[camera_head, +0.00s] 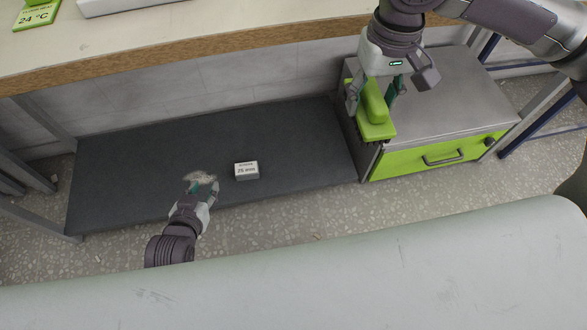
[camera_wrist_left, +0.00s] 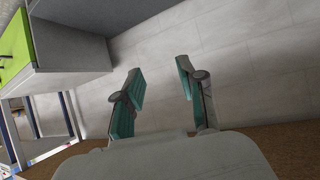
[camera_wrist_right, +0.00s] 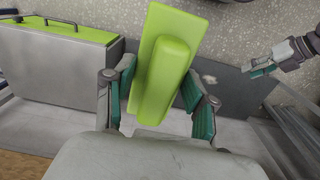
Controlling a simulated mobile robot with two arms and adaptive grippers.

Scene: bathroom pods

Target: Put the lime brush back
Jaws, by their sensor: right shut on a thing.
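The lime brush (camera_head: 376,108) is in my right gripper (camera_head: 374,92), at the left edge of the grey cabinet. In the right wrist view, the brush handle (camera_wrist_right: 164,82) lies between the two fingers (camera_wrist_right: 160,92), with its flat lime base behind it. I cannot tell whether the brush touches anything below.
The dark shelf (camera_head: 120,165) holds a small white box (camera_head: 246,171) labelled 25 mm and is mostly clear. The grey cabinet (camera_head: 455,95) has a lime drawer front (camera_head: 410,160) and a bare top. A wood-edged counter (camera_head: 160,45) overhangs the shelf. A pale rounded surface (camera_head: 300,275) fills the foreground.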

